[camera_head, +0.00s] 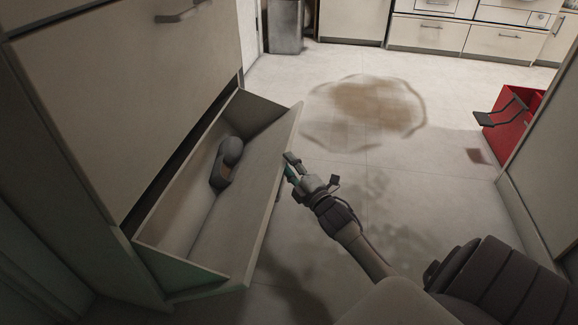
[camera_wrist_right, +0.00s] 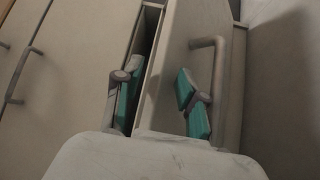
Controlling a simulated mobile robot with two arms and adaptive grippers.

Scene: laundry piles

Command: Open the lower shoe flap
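The lower shoe flap (camera_head: 262,190) is tilted out from the cream cabinet, with its compartment exposed from above. A dark shoe (camera_head: 226,165) lies inside. My right gripper (camera_head: 290,167) is at the flap's outer right side, near its upper edge. In the right wrist view, the gripper's teal-padded fingers (camera_wrist_right: 158,92) are spread apart. The flap edge (camera_wrist_right: 153,75) appears between them, and the flap's bar handle (camera_wrist_right: 219,75) is just right of the right finger. I cannot tell whether a finger touches the flap. My left gripper is not in view.
The upper cabinet front (camera_head: 110,90) with its handle (camera_head: 180,14) is closed above the flap. Tiled floor with a brownish stain (camera_head: 372,105) lies open to the right. A red box (camera_head: 512,120) stands at far right; a grey bin (camera_head: 286,25) stands at the back.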

